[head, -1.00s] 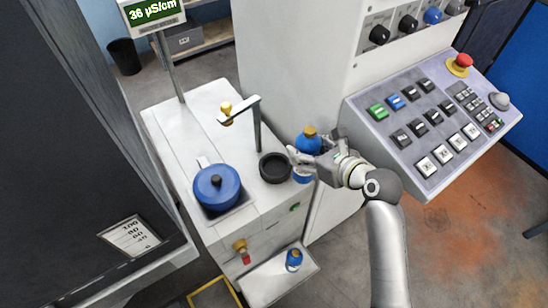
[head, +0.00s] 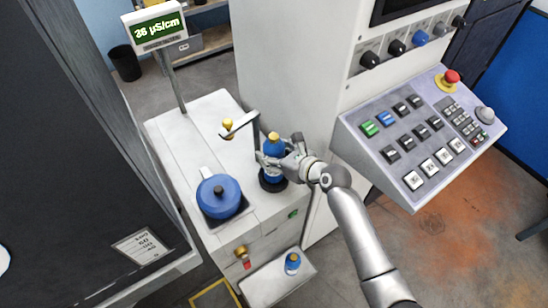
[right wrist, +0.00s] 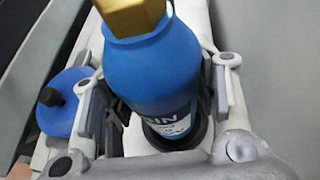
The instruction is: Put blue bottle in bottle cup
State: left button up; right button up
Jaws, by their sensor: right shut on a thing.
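The blue bottle (head: 273,150) with its yellow cap stands upright in my right gripper (head: 272,160). In the right wrist view the gripper (right wrist: 155,100) is shut around the body of the blue bottle (right wrist: 150,65). The black bottle cup (head: 268,183) is directly under the bottle on the white bench; its dark rim (right wrist: 185,142) shows around the bottle's base in the right wrist view. The bottle's lower end appears at or inside the cup; I cannot tell whether it touches the floor of the cup. My left gripper is not in view.
A blue lidded pot (head: 219,197) sits left of the cup. A bent metal arm (head: 243,124) with a yellow tip rises behind it. A button panel (head: 420,135) is at the right.

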jog(key=shift+f, duration=0.85)
jog(key=shift+f, duration=0.1)
jog(key=o, duration=1.4)
jog(key=shift+f, duration=0.15)
jog(key=shift+o, duration=0.2)
